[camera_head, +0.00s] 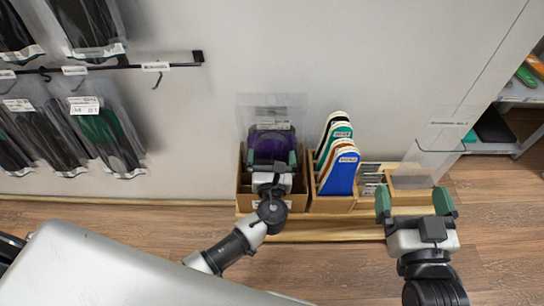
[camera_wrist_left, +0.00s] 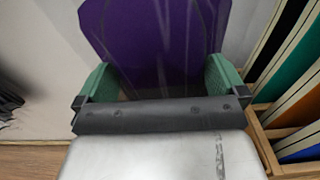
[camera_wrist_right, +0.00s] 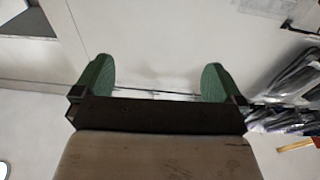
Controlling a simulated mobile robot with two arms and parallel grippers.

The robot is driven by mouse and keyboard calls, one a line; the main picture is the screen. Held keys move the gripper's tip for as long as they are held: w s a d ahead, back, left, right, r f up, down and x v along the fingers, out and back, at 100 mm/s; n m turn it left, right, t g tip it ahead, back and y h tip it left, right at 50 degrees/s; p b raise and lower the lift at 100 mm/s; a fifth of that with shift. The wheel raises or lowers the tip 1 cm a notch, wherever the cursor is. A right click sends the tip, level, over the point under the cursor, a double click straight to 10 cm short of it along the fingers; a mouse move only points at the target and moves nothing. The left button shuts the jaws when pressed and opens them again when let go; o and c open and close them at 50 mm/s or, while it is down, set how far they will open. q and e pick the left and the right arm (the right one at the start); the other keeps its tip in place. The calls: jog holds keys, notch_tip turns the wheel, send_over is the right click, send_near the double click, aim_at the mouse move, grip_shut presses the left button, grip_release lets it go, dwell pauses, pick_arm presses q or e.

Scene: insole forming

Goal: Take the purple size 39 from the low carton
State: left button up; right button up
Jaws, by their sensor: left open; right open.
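A purple insole pack (camera_head: 272,143) in clear wrap stands upright in the left low carton (camera_head: 241,186). In the left wrist view the purple sheet (camera_wrist_left: 160,45) fills the space between and beyond the fingers. My left gripper (camera_head: 273,160) is open, with its green fingers on either side of the purple pack. I cannot tell whether the fingers touch it. The size print on the pack is not readable. My right gripper (camera_head: 417,203) is open and empty, to the right of the cartons; its fingers also show in the right wrist view (camera_wrist_right: 157,80).
A second carton (camera_head: 334,204) beside it holds several upright insoles (camera_head: 341,170) in blue, orange, green and black. Further right is a tray (camera_head: 411,189) with packs next to it. Wrapped packs hang from a rail (camera_head: 130,67) at left. A shelf (camera_head: 515,146) stands at right.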

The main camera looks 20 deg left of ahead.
pick_arm(q)
jog(key=shift+c, duration=0.2)
jog(key=c, duration=0.6)
jog(key=shift+r, duration=0.1)
